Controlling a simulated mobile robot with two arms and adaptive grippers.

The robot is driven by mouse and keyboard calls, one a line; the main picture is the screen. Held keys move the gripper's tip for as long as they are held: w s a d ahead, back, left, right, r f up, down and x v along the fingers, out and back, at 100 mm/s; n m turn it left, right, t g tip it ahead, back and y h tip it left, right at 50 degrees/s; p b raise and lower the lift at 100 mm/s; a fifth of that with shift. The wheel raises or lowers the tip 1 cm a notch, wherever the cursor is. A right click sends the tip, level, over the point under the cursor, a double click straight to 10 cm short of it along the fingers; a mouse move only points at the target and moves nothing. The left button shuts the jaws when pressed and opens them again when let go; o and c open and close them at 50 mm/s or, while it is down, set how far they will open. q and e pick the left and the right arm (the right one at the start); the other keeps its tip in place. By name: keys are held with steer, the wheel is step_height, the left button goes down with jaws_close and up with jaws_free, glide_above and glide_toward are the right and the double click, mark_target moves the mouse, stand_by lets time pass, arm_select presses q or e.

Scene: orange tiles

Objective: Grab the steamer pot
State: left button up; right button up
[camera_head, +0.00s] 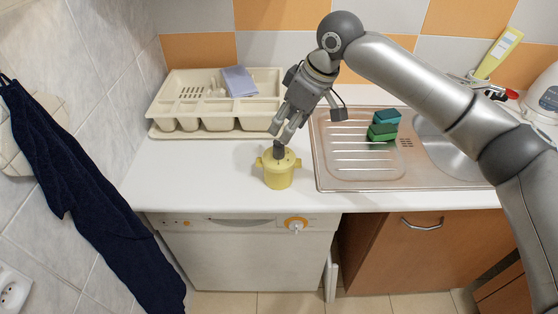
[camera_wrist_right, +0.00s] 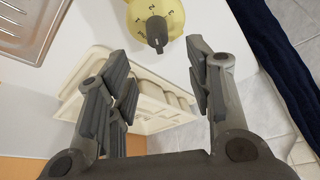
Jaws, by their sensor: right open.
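The steamer pot (camera_head: 278,178) is a small yellow pot with two side handles and a dark knob on top. It stands upright on the white counter, left of the sink. In the right wrist view the yellow pot (camera_wrist_right: 172,12) shows at the top, partly cut off, with its dark knob and number marks. My right gripper (camera_head: 284,130) is open, above and just behind the pot as the head view shows it. In the wrist view its two fingers (camera_wrist_right: 160,75) are spread with nothing between them, and the pot lies beyond the fingertips. My left gripper is not in view.
A cream dish rack (camera_head: 180,122) with a blue-grey cloth (camera_head: 239,81) stands at the back left. The steel sink (camera_head: 345,172) on the right holds green sponges (camera_head: 382,131). A dark towel (camera_head: 75,180) hangs at left. The counter left of the pot is clear.

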mark_target(278, 142)
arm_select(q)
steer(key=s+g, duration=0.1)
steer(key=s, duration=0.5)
arm_select(e)
steer(key=x, duration=0.3)
steer(key=p+x, duration=0.2)
steer(key=x, duration=0.2)
steer(key=shift+w+d+f, duration=0.1)
steer(key=shift+f, duration=0.45)
steer(key=shift+w+a+f, duration=0.15)
steer(key=shift+a, duration=0.05)
steer(key=shift+c, duration=2.4)
steer(key=c, duration=0.5)
jaws_close()
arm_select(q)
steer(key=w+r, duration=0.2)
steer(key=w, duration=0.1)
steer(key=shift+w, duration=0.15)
